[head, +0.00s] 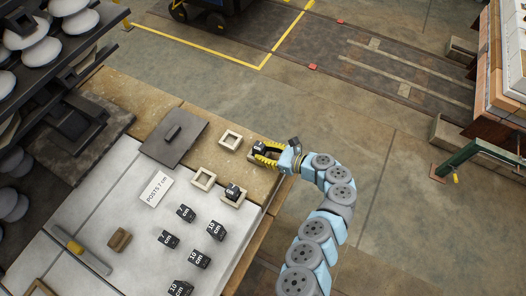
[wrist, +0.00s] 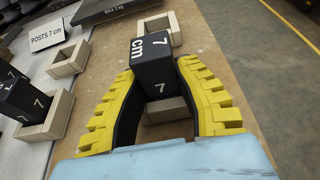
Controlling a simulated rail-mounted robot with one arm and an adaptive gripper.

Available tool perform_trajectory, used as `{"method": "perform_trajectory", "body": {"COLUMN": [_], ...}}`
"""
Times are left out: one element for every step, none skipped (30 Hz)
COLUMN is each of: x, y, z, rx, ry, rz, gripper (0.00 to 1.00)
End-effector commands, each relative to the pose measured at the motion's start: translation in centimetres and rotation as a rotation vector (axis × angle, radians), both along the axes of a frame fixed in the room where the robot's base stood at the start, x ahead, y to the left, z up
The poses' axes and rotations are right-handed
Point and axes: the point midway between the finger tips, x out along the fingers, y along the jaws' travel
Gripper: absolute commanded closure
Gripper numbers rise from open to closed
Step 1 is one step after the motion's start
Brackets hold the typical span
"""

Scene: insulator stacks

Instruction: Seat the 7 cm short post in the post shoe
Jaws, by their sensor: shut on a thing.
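My gripper (wrist: 158,95) has its yellow ribbed fingers closed on both sides of a black post (wrist: 152,62) marked 7 cm. In the head view my gripper (head: 266,152) and the held post (head: 259,147) are at the right edge of the bench. The post looks about upright. A pale wooden post shoe (wrist: 166,108) shows between the fingers, at the post's foot. The foot is hidden, so I cannot tell whether it is inside the shoe or above it.
Another 7 post (wrist: 22,98) stands in a shoe (head: 231,203) to the left. Two shoes are empty, one at the back (head: 230,140) and one beside the sign (head: 203,179). Several loose black posts (head: 199,259) stand on the light board. A dark plate (head: 172,143) lies behind.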

Motion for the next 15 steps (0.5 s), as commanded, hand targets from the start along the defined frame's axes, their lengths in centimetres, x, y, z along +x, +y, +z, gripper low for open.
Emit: {"method": "perform_trajectory", "body": {"x": [-0.05, -0.07, -0.07, -0.08, -0.11, -0.12, -0.16, -0.17, -0.18, -0.2, -0.22, -0.23, -0.24, -0.25, -0.27], "y": [-0.06, -0.06, -0.07, -0.08, -0.11, -0.11, -0.11, -0.11, -0.1, -0.08, -0.06, -0.06, -0.05, -0.04, -0.03], "z": [-0.47, -0.57, -0.71, -0.82, -0.82, -0.84, -0.89, -0.93, -0.96, -0.97, -0.99, -1.02, -1.04, -1.06, -1.08], "rx": [-0.003, -0.004, -0.005, -0.005, -0.006, -0.007, -0.007, -0.007, -0.007, -0.007, -0.007, -0.007, -0.007, -0.007, -0.007], "ry": [0.004, 0.005, 0.005, 0.005, 0.006, 0.007, 0.008, 0.008, 0.01, 0.01, 0.01, 0.01, 0.01, 0.011, 0.012], "rz": [-0.001, -0.001, -0.002, -0.002, -0.002, -0.002, -0.001, -0.001, -0.002, -0.001, -0.001, 0.0, 0.0, 0.0, 0.001], "gripper": [1.0, 1.0, 1.0, 1.0, 0.61, 0.5, 0.46, 0.46, 0.46, 0.46, 0.46, 0.46, 0.46, 0.46, 0.46]}}
